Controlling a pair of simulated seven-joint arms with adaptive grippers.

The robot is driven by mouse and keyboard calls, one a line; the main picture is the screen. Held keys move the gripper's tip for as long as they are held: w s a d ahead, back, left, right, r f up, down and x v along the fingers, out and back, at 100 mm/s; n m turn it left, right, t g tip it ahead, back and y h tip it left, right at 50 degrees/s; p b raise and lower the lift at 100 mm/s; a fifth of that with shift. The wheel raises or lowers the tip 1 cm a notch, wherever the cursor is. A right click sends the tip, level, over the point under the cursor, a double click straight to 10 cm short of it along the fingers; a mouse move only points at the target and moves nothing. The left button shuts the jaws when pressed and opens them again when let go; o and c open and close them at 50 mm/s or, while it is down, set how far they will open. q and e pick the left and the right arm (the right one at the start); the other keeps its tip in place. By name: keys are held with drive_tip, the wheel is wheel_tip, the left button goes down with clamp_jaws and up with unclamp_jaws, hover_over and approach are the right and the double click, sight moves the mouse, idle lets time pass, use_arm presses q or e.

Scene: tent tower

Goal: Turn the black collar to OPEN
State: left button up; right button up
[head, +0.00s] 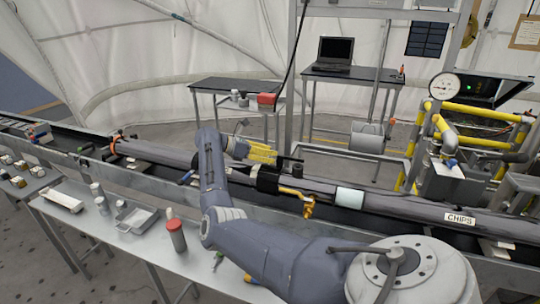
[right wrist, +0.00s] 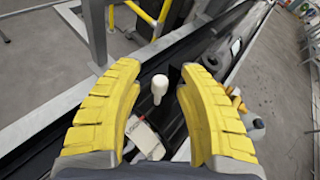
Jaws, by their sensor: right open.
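The black collar (head: 266,179) sits around the long grey tube in the middle of the head view. My right gripper (head: 263,153), with yellow ribbed fingers, is just above and behind it there. In the right wrist view my right gripper (right wrist: 160,70) is open, with a finger on each side of a pale, round-ended peg (right wrist: 159,88). The peg appears clear of both fingers. Dark parts lie below it, beside a white block with red markings (right wrist: 145,138). I cannot read the markings or the collar's setting. My left gripper is not in view.
Yellow piping with a gauge (head: 444,87) stands at the right. Dark tables are behind.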

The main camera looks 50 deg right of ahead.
drive_tip(key=shift+s+d, duration=0.1)
drive_tip(key=shift+d, duration=0.05)
clamp_jaws()
idle(0.4)
